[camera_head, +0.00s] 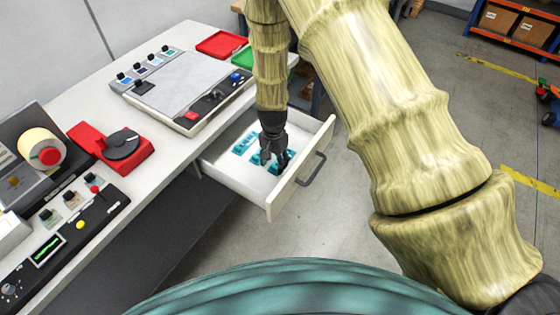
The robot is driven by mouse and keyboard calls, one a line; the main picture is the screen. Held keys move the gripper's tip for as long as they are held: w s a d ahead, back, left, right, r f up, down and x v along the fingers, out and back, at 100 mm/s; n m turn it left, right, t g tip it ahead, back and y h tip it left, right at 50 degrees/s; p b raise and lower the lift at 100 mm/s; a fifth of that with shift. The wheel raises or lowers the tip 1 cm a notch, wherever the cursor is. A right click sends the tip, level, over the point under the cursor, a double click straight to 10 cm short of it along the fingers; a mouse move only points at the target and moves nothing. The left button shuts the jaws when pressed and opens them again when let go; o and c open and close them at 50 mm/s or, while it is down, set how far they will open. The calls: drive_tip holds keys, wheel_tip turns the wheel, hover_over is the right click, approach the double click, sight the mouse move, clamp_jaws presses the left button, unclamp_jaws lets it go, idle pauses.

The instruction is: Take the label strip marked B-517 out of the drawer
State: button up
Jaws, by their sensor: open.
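The white drawer (238,180) under the worktop is pulled open, with a dark handle (312,169) on its front. Several teal label strips lie inside. One strip (243,144) lies toward the back left, and another strip (283,160) lies close to my gripper. My gripper (273,162) points down into the drawer with its fingers apart, right over the strips. It partly hides them. The markings are too small to read, so I cannot tell which strip is B-517. I cannot tell whether the fingers touch a strip.
The worktop (165,150) left of the drawer bears a grey control panel (190,85), a red device (112,147), a label roll (42,148), and red (219,43) and green trays. Grey floor lies right of the drawer. A shelf with boxes (515,25) stands far right.

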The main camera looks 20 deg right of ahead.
drive_tip(key=shift+f, duration=0.9)
drive_tip(key=c, duration=1)
drive_tip(key=shift+r, duration=0.15)
